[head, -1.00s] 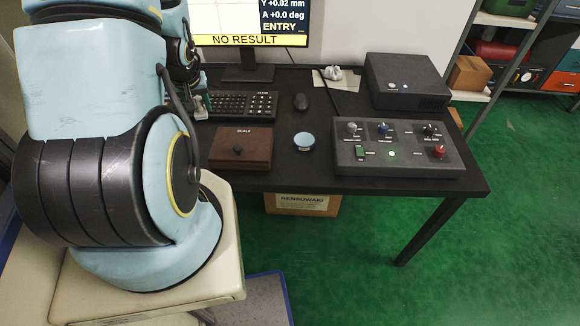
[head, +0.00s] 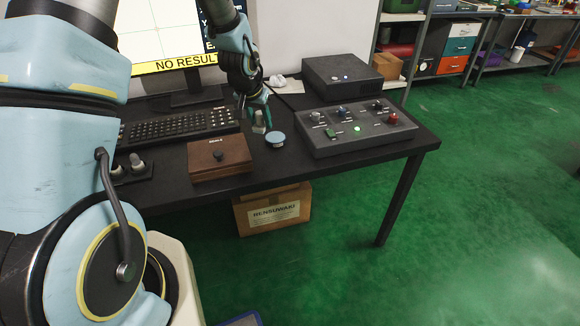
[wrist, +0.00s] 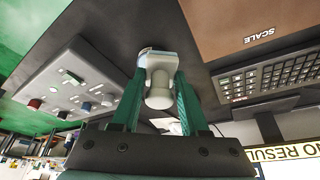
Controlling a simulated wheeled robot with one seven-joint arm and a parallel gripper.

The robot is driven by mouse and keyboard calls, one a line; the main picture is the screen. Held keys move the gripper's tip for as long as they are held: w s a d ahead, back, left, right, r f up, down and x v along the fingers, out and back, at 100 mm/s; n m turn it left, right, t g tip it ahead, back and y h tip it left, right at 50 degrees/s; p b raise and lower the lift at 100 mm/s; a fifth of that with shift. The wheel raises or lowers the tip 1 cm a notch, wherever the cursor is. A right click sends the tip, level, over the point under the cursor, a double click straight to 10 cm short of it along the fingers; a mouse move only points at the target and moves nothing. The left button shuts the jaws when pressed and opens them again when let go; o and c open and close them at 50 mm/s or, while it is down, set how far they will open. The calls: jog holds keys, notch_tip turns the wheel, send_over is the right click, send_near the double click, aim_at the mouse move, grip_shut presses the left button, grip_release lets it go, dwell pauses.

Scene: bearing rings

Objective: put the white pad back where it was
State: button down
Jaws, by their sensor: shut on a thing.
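My gripper (head: 257,108) is shut on a small whitish piece with a rounded, knob-like end, which I take to be the white pad (head: 260,123). The wrist view shows this white pad (wrist: 161,80) between the two green fingers of my gripper (wrist: 160,98). At the desk's left, a dark holder carries two grey-white knobbed pieces (head: 137,163), partly hidden by my arm.
A brown box (head: 220,157) marked SCALE stands left of the dish, with the keyboard (head: 180,124) behind it. A control panel (head: 355,127) stands to the right and a dark box (head: 342,77) behind it. The monitor (head: 165,35) is at the back.

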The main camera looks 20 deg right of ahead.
jog(key=m+b, duration=0.1)
jog(key=m, duration=0.1)
send_over(293, 154)
jog(key=a, duration=0.2)
jog(key=s, duration=0.1)
jog(key=shift+g+h, duration=0.3)
jog(key=shift+h, duration=0.1)
jog(key=f, duration=0.3)
jog(key=f+p, duration=0.1)
jog(key=f, duration=0.2)
jog(key=d+f+p, duration=0.1)
jog(key=f, duration=0.3)
jog(key=shift+f, duration=0.1)
jog(key=shift+a+f, duration=0.1)
jog(key=shift+f, duration=0.1)
jog(key=shift+c, duration=2.1)
grip_release()
jog(key=shift+r, duration=0.2)
